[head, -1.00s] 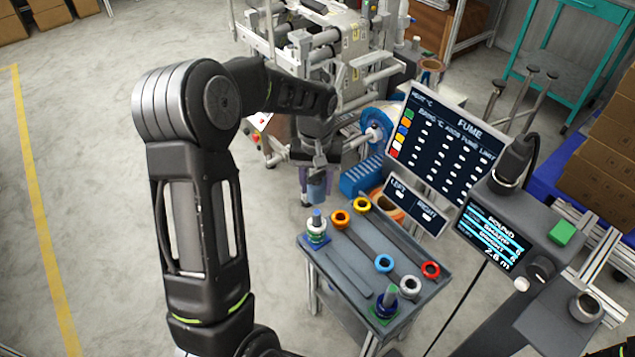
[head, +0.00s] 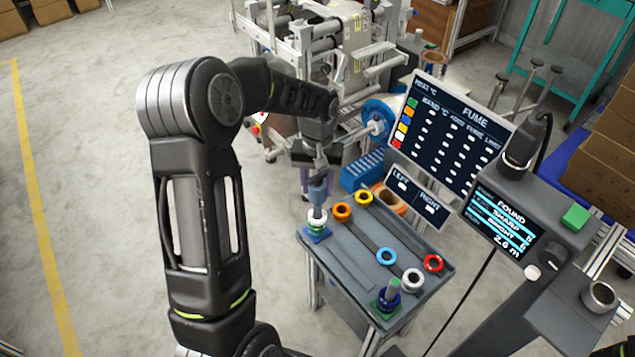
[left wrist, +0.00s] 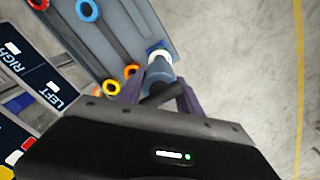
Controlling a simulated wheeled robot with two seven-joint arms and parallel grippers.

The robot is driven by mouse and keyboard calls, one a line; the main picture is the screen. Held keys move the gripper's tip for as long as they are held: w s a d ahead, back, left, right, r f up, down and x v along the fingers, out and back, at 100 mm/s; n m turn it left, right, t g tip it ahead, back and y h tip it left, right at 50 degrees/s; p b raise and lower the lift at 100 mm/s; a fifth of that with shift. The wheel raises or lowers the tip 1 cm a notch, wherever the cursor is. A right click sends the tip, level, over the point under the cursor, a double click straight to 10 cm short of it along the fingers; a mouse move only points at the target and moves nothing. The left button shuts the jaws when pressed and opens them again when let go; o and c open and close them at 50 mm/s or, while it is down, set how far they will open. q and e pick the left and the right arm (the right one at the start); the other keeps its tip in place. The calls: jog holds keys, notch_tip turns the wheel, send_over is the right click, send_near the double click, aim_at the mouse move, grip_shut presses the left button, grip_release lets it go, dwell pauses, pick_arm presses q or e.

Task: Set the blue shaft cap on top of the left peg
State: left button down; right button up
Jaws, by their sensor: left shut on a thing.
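My left gripper (head: 316,172) is shut on the blue shaft cap (head: 318,192), a grey-blue cylinder held upright. The cap is right over the left peg (head: 317,213), which stands at the table's left corner on a blue base with green and white rings around it. I cannot tell whether cap and peg touch. In the left wrist view the cap (left wrist: 158,72) sits between the fingers, with the white ring (left wrist: 160,54) just beyond it; the peg's tip is hidden there. The right peg (head: 393,286) stands on a green base with a dark blue ring around it. My right gripper is out of view.
Orange, yellow, blue, white and red rings lie on the grey table (head: 345,262), near the pegs. A LEFT/RIGHT sign (head: 418,200) and a FUME board (head: 455,130) stand behind the table. A blue ribbed block (head: 360,172) is close behind the gripper.

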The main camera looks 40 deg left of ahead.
aim_at(318, 203)
pick_arm(q)
jog(key=shift+f, duration=0.45)
jog(key=shift+f, duration=0.2)
dwell(0.3)
jog(key=shift+f+b, duration=0.5)
jog(key=shift+b, duration=0.05)
jog(key=shift+f, duration=0.1)
jog(key=shift+f+b, duration=0.4)
jog(key=shift+f, duration=0.05)
jog(key=shift+f, duration=0.2)
dwell(0.5)
jog(key=shift+f+b, duration=0.7)
jog(key=shift+f, duration=0.1)
jog(key=shift+f, duration=0.3)
jog(key=shift+f+b, duration=0.45)
